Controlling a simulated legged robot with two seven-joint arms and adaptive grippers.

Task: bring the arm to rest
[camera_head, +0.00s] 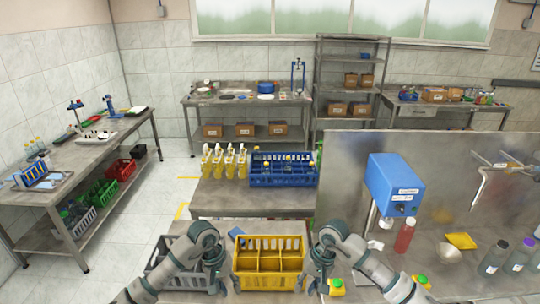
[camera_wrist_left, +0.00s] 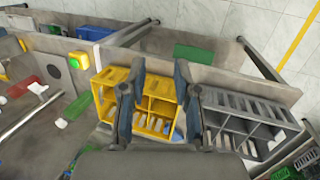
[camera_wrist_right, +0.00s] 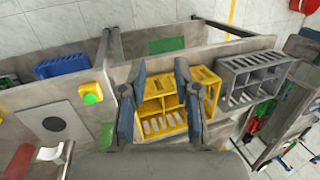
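My left gripper (camera_head: 214,282) hangs over the bench at the left end of the yellow crate (camera_head: 270,285), between it and the grey crate. In the left wrist view its two fingers (camera_wrist_left: 158,75) stand apart with nothing between them; the yellow crate shows below. My right gripper (camera_head: 317,282) is at the right end of the yellow crate. In the right wrist view its fingers (camera_wrist_right: 158,75) are also apart and empty, with the yellow crate below. I cannot tell whether either gripper touches the crate. Both forearms come in from the lower edge of the head view.
A grey crate (camera_wrist_right: 252,75) stands beside the yellow crate. Right of it are a blue machine (camera_head: 393,185), a red bottle (camera_head: 405,236) and yellow blocks with green buttons (camera_head: 337,287). A tall metal panel (camera_head: 345,180) stands behind the machine.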

